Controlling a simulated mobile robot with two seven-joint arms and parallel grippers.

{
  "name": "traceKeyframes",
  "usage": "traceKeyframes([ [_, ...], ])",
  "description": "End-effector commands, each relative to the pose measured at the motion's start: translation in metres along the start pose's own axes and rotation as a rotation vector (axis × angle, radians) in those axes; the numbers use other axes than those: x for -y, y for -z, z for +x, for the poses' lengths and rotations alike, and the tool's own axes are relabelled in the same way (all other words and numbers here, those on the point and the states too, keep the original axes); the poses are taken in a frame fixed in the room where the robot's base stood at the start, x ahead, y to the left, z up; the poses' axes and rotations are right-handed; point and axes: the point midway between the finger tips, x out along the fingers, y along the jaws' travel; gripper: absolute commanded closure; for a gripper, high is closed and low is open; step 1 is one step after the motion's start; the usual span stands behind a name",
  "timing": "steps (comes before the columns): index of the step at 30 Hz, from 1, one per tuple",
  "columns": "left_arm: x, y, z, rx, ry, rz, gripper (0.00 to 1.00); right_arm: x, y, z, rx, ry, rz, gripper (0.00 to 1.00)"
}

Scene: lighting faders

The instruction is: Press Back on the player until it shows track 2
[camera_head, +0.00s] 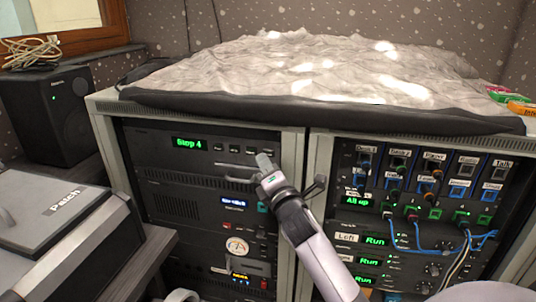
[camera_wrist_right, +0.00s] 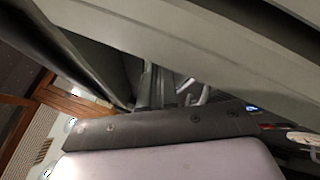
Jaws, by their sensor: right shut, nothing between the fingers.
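The player (camera_head: 165,141) is the black unit at the top of the left rack. Its green display (camera_head: 189,143) seems to read "Stop 4". A row of small dark buttons (camera_head: 234,149) runs to the right of the display; their labels are too small to read. My right gripper (camera_head: 264,160) is shut and empty, its tip at the right end of this row. It hides part of the panel there, and I cannot tell whether it touches a button. In the right wrist view, a grey body fills the bottom and the fingertips' contact is not clear. My left gripper is not in view.
A right rack (camera_head: 340,236) holds patch sockets, blue cables (camera_head: 445,246) and green "Run" displays. A rumpled pale cover (camera_head: 290,65) lies on top of the racks. A black speaker (camera_head: 50,112) and a grey box labelled "Patch" (camera_head: 50,222) stand at the left.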

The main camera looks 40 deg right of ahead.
Motion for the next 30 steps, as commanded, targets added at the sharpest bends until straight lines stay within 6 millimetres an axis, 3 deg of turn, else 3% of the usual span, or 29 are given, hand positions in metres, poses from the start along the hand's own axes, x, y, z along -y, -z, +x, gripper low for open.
traceKeyframes([
  [30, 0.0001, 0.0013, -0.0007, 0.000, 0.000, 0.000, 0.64, 0.0040, -0.0043, 0.0079, 0.000, 0.000, 0.000, 1.00],
])
